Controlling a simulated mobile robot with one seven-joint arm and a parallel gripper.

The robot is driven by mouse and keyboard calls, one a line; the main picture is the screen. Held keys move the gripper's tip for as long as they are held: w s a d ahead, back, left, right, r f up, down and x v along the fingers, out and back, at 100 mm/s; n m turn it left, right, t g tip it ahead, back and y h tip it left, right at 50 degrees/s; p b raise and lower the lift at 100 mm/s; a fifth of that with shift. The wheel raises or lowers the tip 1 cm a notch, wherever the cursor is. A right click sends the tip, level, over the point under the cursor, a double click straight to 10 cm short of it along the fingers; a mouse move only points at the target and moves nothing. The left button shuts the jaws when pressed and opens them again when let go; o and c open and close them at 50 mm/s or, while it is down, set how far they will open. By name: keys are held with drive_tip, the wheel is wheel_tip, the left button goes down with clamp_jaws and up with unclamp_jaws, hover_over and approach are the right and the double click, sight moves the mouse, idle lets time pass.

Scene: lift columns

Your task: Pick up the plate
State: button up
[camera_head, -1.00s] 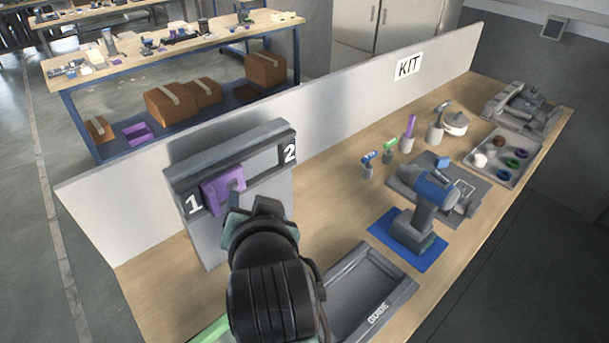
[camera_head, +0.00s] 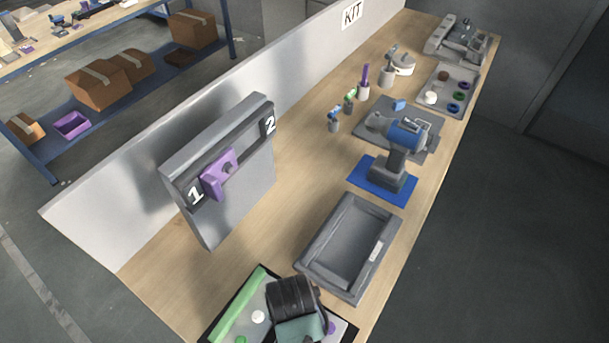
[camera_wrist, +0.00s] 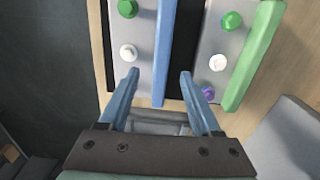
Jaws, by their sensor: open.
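In the wrist view, two grey plates lie side by side on a black base (camera_wrist: 179,85). The left plate (camera_wrist: 143,30) carries green and white knobs and has a blue bar (camera_wrist: 164,45) along its right edge. The right plate (camera_wrist: 212,42) carries green, white and purple knobs and has a green bar (camera_wrist: 254,55). My gripper (camera_wrist: 160,74) is open and empty, its fingers on either side of the blue bar's near end. I cannot tell if they touch it. In the head view my wrist hides much of the plates; the green bar (camera_head: 238,303) shows.
A grey GUIDE tray (camera_head: 314,248) lies close beyond the plates. An upright panel (camera_head: 240,203) marked 1 and 2 holds a purple block (camera_head: 220,174). A blue drill (camera_head: 405,135) stands on a blue mat (camera_head: 361,180) farther back. A low wall (camera_head: 110,208) borders the bench.

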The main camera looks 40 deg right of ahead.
drive_tip(key=f, duration=0.2)
drive_tip(key=f+p, duration=0.1)
drive_tip(key=f, duration=0.1)
drive_tip(key=shift+s+a, duration=0.1)
drive_tip(key=shift+a, duration=0.3)
drive_tip(key=shift+f, duration=0.65)
drive_tip(key=shift+c, duration=0.2)
clamp_jaws()
drive_tip(key=shift+r, duration=0.1)
